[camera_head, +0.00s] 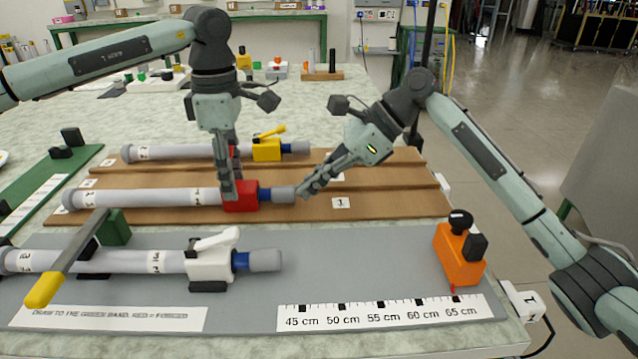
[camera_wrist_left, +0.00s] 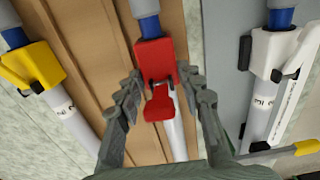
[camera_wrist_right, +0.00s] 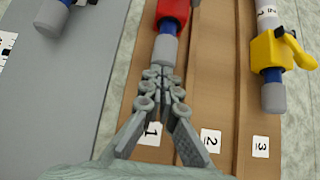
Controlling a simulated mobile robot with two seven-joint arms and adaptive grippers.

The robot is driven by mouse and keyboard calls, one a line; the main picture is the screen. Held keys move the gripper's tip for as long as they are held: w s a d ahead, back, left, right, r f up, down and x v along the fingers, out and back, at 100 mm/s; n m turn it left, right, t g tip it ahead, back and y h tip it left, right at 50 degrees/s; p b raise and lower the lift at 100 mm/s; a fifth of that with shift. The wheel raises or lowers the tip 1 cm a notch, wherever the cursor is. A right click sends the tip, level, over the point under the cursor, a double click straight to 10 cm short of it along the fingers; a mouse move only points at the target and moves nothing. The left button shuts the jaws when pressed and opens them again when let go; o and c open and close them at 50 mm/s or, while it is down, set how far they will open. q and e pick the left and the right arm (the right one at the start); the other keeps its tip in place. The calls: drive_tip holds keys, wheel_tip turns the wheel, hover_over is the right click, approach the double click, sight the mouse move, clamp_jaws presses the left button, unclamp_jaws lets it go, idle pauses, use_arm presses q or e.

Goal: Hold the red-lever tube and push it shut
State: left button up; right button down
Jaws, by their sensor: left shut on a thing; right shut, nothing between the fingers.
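The red-lever tube (camera_head: 150,198) lies on the brown board, grey with a red clamp (camera_head: 241,197), a short blue stretch and a grey end cap (camera_head: 284,195). In the left wrist view the red lever (camera_wrist_left: 160,104) shows between the fingers. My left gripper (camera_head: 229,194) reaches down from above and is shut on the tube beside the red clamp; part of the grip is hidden. My right gripper (camera_head: 304,190) is shut and empty, its fingertips at the end cap. In the right wrist view the fingertips (camera_wrist_right: 158,72) appear to touch the cap's end face.
A yellow-lever tube (camera_head: 266,150) lies behind on the board. A white-lever tube (camera_head: 211,262) lies in front on the grey mat (camera_head: 360,262), near a yellow-tipped bar (camera_head: 45,289). An orange device (camera_head: 459,254) stands at the right by a centimetre scale (camera_head: 385,312).

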drive_tip(key=shift+d, duration=0.15)
drive_tip(key=shift+d, duration=0.35)
drive_tip(key=d, duration=0.3)
drive_tip(key=shift+w, duration=0.15)
drive_tip(key=v, duration=1)
use_arm(q)
drive_tip(key=o, duration=1.4)
